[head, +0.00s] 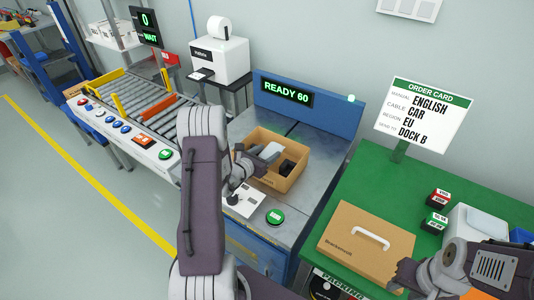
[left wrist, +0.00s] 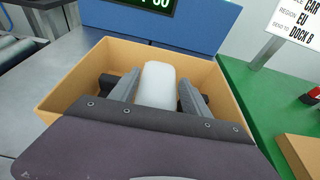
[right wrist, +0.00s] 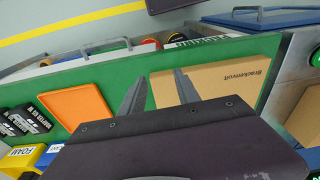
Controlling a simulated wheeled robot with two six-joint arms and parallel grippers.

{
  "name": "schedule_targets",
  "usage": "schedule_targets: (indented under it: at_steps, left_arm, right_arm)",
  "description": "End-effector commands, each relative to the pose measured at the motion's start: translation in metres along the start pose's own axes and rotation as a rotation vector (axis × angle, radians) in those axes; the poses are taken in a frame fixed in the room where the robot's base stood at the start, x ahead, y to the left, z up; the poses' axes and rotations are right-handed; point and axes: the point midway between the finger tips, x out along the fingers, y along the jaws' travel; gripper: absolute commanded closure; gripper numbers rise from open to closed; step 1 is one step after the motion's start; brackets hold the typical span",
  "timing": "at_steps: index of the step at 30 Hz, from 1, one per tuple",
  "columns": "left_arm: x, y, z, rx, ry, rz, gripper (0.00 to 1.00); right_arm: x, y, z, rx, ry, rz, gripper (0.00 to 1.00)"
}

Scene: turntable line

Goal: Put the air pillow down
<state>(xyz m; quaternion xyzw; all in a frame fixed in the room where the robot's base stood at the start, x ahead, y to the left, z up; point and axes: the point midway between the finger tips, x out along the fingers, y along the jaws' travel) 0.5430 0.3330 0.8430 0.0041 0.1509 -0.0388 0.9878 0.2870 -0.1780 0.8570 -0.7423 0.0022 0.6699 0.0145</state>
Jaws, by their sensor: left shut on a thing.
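The air pillow (left wrist: 158,86) is a white, rounded block between the two fingers of my left gripper (left wrist: 157,90). My left gripper is shut on it, inside or just over the open cardboard box (left wrist: 73,75). In the head view the pale pillow (head: 271,151) shows at the box (head: 285,183) on the grey station. I cannot tell whether the pillow touches the box floor. Dark items lie in the box beside it, partly hidden by the fingers. My right gripper (right wrist: 158,90) is open and empty above the green table.
A closed brown Brackenvolt carton (head: 350,255) lies on the green table (head: 360,182), with an order card (head: 424,115) behind. A green button (head: 274,216) sits before the box. A blue READY 60 panel (head: 330,118) stands behind it. A roller conveyor (head: 150,108) is left.

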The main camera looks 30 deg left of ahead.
Motion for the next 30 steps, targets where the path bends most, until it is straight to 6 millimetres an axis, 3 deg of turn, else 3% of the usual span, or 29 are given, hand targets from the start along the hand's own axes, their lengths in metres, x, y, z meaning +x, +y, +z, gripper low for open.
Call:
schedule_targets:
  at_steps: [19,20,21,30]
  left_arm:
    - [0.003,0.0,-0.012,-0.001,0.002,-0.001,0.82]
    - [0.003,-0.001,-0.012,-0.001,0.003,-0.001,0.36]
    - [0.003,-0.001,-0.012,-0.001,0.003,-0.001,0.25]
    - [0.003,0.0,-0.011,-0.003,0.005,0.0,0.23]
  right_arm:
    - [0.013,0.0,0.001,0.0,0.0,0.0,0.61]
    - [0.013,0.0,0.001,0.0,0.0,0.0,0.61]
    - [0.013,0.0,0.001,0.0,0.0,0.0,0.61]
    - [0.012,0.0,0.001,0.0,0.0,0.0,0.61]
